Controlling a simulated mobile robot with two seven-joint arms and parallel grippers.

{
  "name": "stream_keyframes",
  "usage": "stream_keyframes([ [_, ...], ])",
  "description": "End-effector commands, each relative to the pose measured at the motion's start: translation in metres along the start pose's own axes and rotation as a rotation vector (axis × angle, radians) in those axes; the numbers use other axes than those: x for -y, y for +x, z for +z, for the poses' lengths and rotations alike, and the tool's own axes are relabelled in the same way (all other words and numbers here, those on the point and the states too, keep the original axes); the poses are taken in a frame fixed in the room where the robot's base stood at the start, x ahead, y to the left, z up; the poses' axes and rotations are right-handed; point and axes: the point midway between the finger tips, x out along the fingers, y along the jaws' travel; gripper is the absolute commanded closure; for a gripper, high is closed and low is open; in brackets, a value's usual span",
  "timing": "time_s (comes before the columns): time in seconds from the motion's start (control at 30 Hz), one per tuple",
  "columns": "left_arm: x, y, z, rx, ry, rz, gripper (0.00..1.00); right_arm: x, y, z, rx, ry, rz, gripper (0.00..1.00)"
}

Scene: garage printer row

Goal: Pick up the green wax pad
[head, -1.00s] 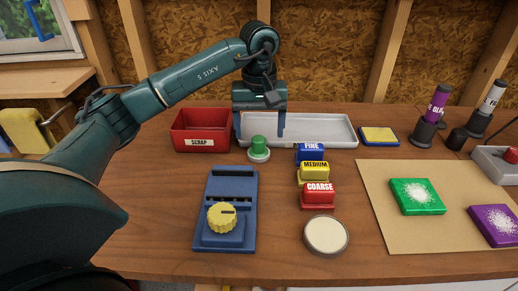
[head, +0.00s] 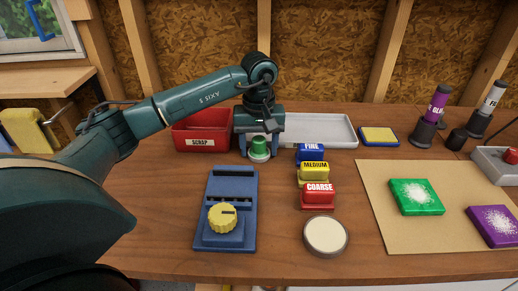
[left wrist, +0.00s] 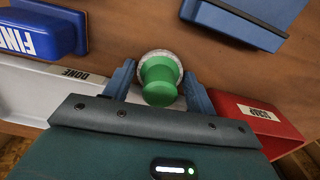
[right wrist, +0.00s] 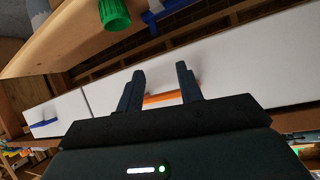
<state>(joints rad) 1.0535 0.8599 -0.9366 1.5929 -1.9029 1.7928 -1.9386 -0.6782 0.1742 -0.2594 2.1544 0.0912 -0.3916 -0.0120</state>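The green wax pad, a green knob (head: 258,144) on a round pale fluffy base, stands on the workbench in front of the grey tray. It also shows in the left wrist view (left wrist: 160,80). My left gripper (head: 259,153) is open and points down over it, one finger on each side of the knob. In the left wrist view a gap shows beside each finger, so it does not look gripped. My right gripper (right wrist: 160,75) is open and empty, away from the bench top, in front of white drawer fronts.
A red scrap bin (head: 190,143) and grey tray (head: 320,118) stand behind. Blue, yellow (head: 313,180) and red (head: 318,203) labelled blocks are close at right. A blue device with a yellow dial (head: 221,217) and a round cream tin (head: 326,235) are in front.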

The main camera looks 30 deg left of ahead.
Motion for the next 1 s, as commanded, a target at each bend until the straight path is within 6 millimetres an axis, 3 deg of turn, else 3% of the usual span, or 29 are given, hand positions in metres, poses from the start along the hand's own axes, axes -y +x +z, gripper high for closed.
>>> stream_keyframes([
  [0.33, 0.000, 0.000, 0.000, 0.000, 0.000, 0.000, 0.73, 0.000, 0.000, 0.000, 0.000, 0.001, -0.001, 0.64],
  [0.6, 0.000, -0.004, 0.000, -0.001, 0.000, 0.001, 0.73, 0.000, 0.000, 0.000, 0.000, 0.001, -0.001, 0.64],
  [0.73, -0.001, -0.021, -0.001, -0.005, 0.000, 0.003, 0.73, 0.000, 0.001, 0.001, 0.000, 0.002, -0.001, 0.64],
  [1.0, -0.001, -0.076, -0.001, -0.004, 0.000, 0.003, 0.73, 0.000, 0.002, 0.002, -0.003, 0.006, -0.003, 0.64],
])
